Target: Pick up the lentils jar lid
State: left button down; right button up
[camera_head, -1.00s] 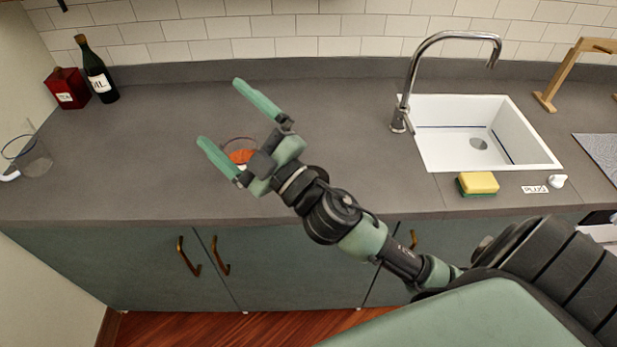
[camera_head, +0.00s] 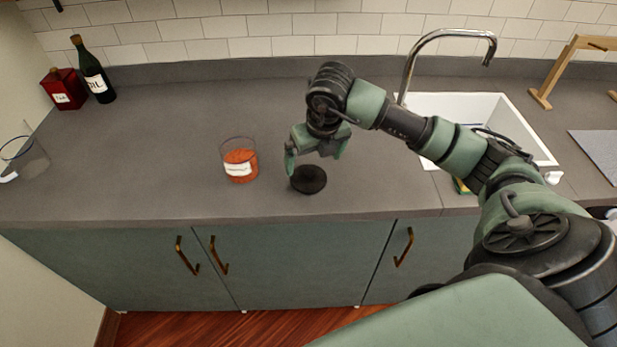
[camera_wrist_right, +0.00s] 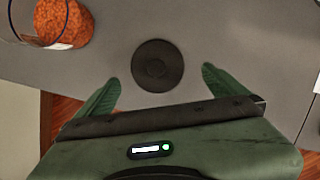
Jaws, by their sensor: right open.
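The dark round lid (camera_head: 308,180) lies flat on the grey counter, just right of the glass jar of orange lentils (camera_head: 240,163). The jar stands upright with no lid on it. My right gripper (camera_head: 312,166) points down just above and behind the lid, its fingers partly hidden by each other and the wrist. In the right wrist view the gripper (camera_wrist_right: 160,90) is open and empty, and the lid (camera_wrist_right: 157,66) shows ahead, centred between the fingertips. The jar (camera_wrist_right: 62,22) is at the upper left there. My left gripper is not in view.
A red box (camera_head: 64,90) and an oil bottle (camera_head: 94,72) stand at the back left. An empty glass container (camera_head: 26,158) is at the far left. The sink (camera_head: 520,125) is on the right, partly behind my arm. The counter's left middle is clear.

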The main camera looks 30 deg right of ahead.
aim_at(309, 171)
jog(key=p+x, duration=0.2)
jog(key=x, duration=0.4)
jog(key=shift+w+a+f+p, duration=0.1)
jog(key=shift+a+f+p, duration=0.1)
jog(key=shift+p, duration=0.15)
jog(key=shift+w+f, duration=0.1)
jog(key=shift+f, duration=0.1)
jog(key=c, duration=1.2)
jog(key=shift+c, duration=0.2)
jog(key=shift+r, duration=0.1)
